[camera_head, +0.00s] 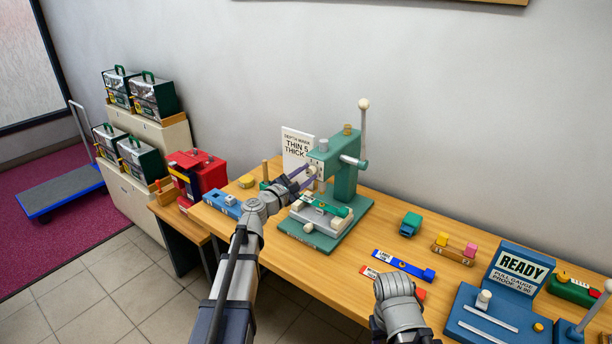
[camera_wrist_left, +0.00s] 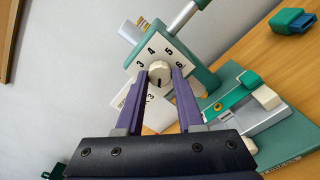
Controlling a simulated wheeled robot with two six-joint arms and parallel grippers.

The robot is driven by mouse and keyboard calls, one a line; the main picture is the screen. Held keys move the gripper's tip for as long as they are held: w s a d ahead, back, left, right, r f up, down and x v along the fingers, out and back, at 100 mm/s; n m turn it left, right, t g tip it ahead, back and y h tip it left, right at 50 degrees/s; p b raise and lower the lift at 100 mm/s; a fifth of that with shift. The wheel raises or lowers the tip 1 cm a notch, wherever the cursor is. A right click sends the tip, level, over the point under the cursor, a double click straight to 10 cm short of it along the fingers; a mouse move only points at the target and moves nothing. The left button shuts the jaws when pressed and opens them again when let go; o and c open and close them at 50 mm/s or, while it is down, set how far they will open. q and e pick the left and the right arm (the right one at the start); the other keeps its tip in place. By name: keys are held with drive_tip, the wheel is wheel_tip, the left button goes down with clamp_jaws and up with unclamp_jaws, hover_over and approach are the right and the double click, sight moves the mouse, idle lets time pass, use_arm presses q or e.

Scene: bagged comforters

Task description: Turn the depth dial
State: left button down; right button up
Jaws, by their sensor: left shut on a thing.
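The depth dial is a round cream knob (camera_wrist_left: 159,70) on a white plate (camera_wrist_left: 176,49) with black numbers; 3, 4, 5 and 6 are readable. A small dark mark shows low on the knob. The plate is on the head of a green press (camera_head: 346,172), which stands upright on a green base on the bench. My left gripper (camera_head: 305,176) has its purple fingers on either side of the knob, shut on it; the wrist view shows this too (camera_wrist_left: 160,76). My right arm is over the bench's front edge; its fingertips cannot be made out.
A sign reading "THIN 5 THICK" (camera_head: 297,146) stands behind the press. A white-knobbed lever (camera_head: 364,125) rises at its right. A red box (camera_head: 197,172) is at left.

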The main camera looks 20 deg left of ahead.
use_arm(q)
drive_tip(key=shift+m, duration=0.3)
drive_tip(key=m, duration=0.4)
drive_tip(key=shift+m, duration=2.5)
drive_tip(key=c, duration=0.5)
unclamp_jaws()
drive_tip(key=shift+s, duration=0.1)
drive_tip(key=v, duration=0.7)
drive_tip(key=shift+s+a, duration=0.15)
drive_tip(key=shift+s, duration=0.1)
